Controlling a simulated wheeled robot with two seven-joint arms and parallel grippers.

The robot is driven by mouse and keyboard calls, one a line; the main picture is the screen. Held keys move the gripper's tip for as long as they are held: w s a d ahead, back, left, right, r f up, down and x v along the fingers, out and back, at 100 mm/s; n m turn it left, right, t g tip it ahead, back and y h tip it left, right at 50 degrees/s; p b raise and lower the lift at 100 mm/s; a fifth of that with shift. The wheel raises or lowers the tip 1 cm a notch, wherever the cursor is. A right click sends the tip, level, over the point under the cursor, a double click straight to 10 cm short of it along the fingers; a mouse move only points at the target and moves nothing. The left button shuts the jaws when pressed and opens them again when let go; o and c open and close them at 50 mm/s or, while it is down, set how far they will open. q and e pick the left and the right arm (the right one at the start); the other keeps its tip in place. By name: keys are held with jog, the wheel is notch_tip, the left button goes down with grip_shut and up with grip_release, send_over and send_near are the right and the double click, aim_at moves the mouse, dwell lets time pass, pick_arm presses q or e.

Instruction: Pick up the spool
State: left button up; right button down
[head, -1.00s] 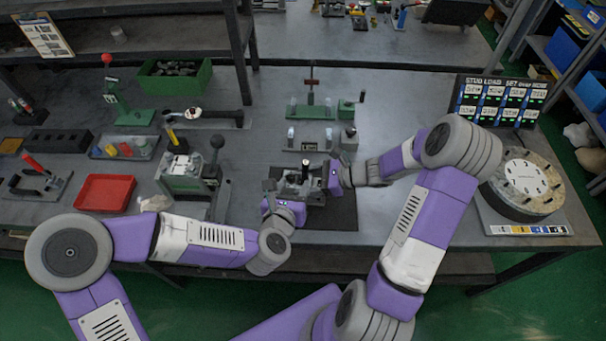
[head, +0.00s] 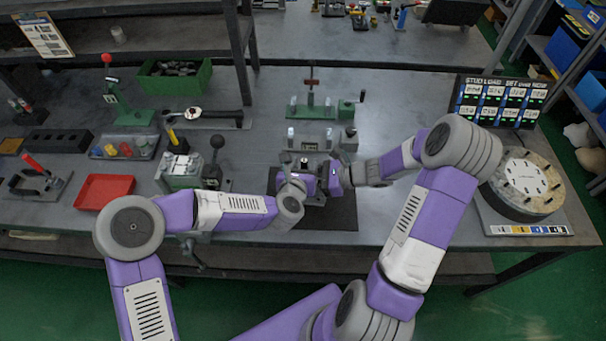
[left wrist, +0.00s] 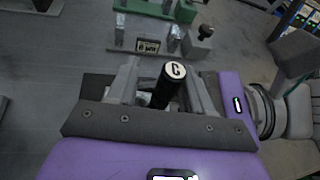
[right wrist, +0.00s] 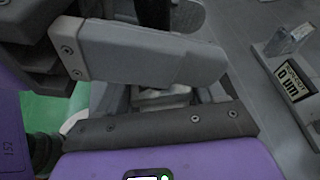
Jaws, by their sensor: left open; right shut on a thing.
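The spool (left wrist: 162,92) is a black cylinder with a white cap marked C. In the left wrist view it stands between the fingers of my left gripper (left wrist: 165,75), which is open around it. The spool's dark shaft shows at the top of the right wrist view (right wrist: 155,12), partly behind a left finger. My right gripper (right wrist: 160,85) is shut on a grey metal block (right wrist: 160,98) below the spool, seen only in part. In the head view, my left gripper (head: 303,178) and right gripper (head: 330,175) meet closely and hide most of the block.
A dark mat (head: 335,212) lies under the work area. Behind it stand a labelled grey fixture (head: 312,136) and a green fixture (head: 310,108). A lever machine (head: 190,168) and a red tray (head: 104,192) are to the left. A round dial stand (head: 522,185) is at the right.

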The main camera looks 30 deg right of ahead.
pick_arm(q)
jog(key=shift+c, duration=0.3)
grip_shut()
notch_tip(320, 180, up, 10)
jog(key=shift+r, duration=0.1)
pick_arm(e)
jog(key=shift+c, duration=0.2)
grip_release()
jog(key=shift+d, duration=0.1)
jog(key=v, duration=1.2)
